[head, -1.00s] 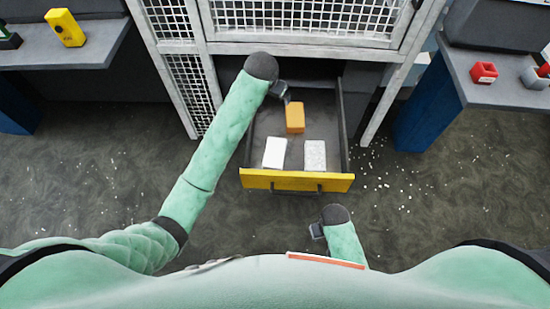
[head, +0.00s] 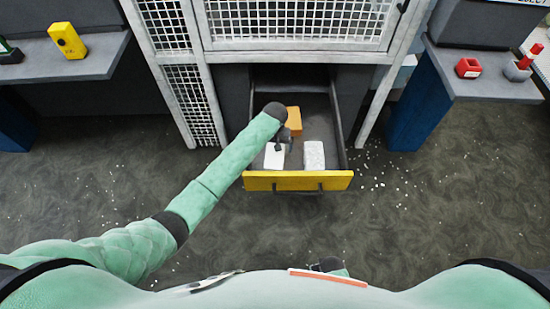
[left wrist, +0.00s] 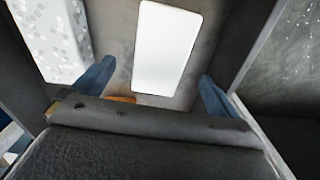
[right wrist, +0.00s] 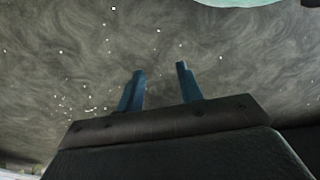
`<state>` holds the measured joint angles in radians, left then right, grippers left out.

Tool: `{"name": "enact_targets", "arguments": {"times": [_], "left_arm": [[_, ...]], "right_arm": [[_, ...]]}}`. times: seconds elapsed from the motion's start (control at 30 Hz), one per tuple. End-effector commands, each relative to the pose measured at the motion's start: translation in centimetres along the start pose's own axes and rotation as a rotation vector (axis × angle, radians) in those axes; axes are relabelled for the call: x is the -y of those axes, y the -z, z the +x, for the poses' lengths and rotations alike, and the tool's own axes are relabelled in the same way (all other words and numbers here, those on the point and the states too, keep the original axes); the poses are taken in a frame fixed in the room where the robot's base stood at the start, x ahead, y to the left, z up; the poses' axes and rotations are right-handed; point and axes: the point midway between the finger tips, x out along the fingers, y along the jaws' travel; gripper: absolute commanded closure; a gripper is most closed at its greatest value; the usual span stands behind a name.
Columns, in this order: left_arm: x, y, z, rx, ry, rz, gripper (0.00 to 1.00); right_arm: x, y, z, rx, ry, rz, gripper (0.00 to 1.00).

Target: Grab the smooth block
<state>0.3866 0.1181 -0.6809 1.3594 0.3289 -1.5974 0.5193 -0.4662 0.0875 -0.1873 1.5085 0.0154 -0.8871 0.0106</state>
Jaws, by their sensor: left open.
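The smooth white block (head: 273,160) lies flat in the open drawer, at its front left. My left gripper (head: 285,141) is above the drawer, over the far part of this block. In the left wrist view the smooth block (left wrist: 166,45) shows between the two spread blue fingers (left wrist: 157,72), not gripped. A white speckled, rough-looking block (head: 314,155) lies to its right, and it shows at the upper left of the left wrist view (left wrist: 45,38). My right gripper (right wrist: 160,72) is open and empty above the floor.
An orange block (head: 294,121) lies farther back in the drawer, partly hidden by my left arm. The drawer's yellow front (head: 320,181) and side walls surround the blocks. A mesh-fronted press stands behind. Side tables hold a yellow device (head: 67,40) and a red container (head: 468,68).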

Motion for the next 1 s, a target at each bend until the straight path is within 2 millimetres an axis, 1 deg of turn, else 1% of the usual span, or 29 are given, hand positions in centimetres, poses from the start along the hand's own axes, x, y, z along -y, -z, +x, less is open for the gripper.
{"name": "enact_targets", "arguments": {"times": [0.3, 0.37, 0.47, 0.63, 0.7, 0.8, 1.0], "left_arm": [[0.0, 0.0, 2.4, 0.001, 0.001, -0.009, 0.02], [0.0, 0.1, 2.7, 0.000, 0.000, -0.009, 0.02], [0.1, 0.1, 3.5, 0.002, 0.002, -0.008, 0.02], [0.2, 0.2, 5.3, 0.002, 0.002, -0.009, 0.02], [0.1, 0.2, 6.3, 0.002, 0.002, -0.009, 0.02], [0.1, 0.2, 7.2, 0.001, 0.001, -0.008, 0.02], [0.1, 0.2, 7.7, 0.000, 0.001, -0.007, 0.02]], "right_arm": [[-0.4, -0.7, 1.2, -0.004, -0.005, -0.003, 0.64], [-0.5, -0.8, 1.5, -0.006, -0.006, -0.004, 0.64], [-0.7, -1.2, 2.2, -0.010, -0.010, -0.006, 0.64], [-1.3, -2.3, 3.9, -0.019, -0.018, -0.012, 0.64], [-1.5, -2.6, 4.4, -0.024, -0.020, -0.014, 0.64], [-1.6, -2.8, 4.8, -0.028, -0.021, -0.015, 0.64], [-1.7, -3.0, 5.2, -0.029, -0.022, -0.016, 0.64]]}}
